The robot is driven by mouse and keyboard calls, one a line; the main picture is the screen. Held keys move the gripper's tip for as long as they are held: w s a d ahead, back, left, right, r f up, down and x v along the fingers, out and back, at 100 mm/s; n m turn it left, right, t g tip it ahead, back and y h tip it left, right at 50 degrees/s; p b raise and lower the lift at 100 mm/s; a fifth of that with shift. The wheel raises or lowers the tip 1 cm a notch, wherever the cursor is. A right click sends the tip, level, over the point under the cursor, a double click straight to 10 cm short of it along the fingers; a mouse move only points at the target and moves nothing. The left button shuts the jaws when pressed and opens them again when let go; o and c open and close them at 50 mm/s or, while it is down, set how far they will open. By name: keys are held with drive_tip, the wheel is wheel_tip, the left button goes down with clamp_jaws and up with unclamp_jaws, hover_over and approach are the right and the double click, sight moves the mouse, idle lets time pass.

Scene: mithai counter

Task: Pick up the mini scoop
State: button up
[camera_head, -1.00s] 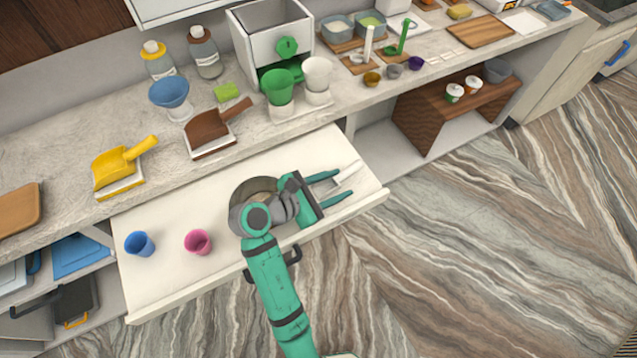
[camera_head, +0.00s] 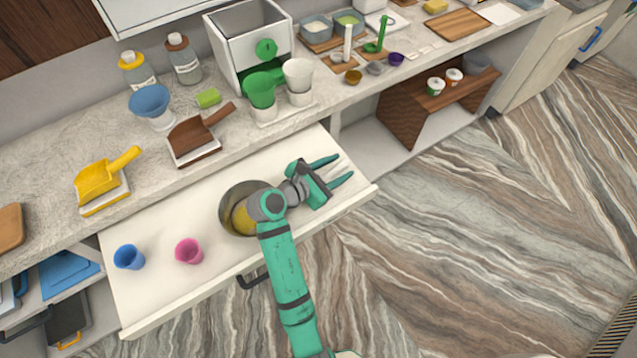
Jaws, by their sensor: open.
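My gripper (camera_head: 345,166) is open over the right end of the pulled-out white drawer (camera_head: 170,297), its two green fingers pointing right. A small pale utensil (camera_head: 334,171), which may be the mini scoop, lies on the drawer floor at the fingers. It is white on white and partly hidden, so I cannot tell whether it sits fully between them. A metal bowl (camera_head: 228,212) with something yellow inside stands left of my gripper, partly behind my arm. A pink cup (camera_head: 188,251) and a blue cup (camera_head: 129,257) stand further left in the drawer.
On the counter above stand a yellow scoop (camera_head: 100,180), a brown scoop (camera_head: 192,137), a blue funnel-like cup (camera_head: 149,101), a green cup (camera_head: 260,90) and a white dispenser (camera_head: 236,40). The drawer's front edge lies under my arm. The floor at right is clear.

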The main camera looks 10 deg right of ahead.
drive_tip(key=shift+w+d+f, duration=0.25)
drive_tip(key=shift+w+d, duration=0.05)
drive_tip(key=shift+d, duration=0.2)
clamp_jaws()
drive_tip(key=shift+r, duration=0.15)
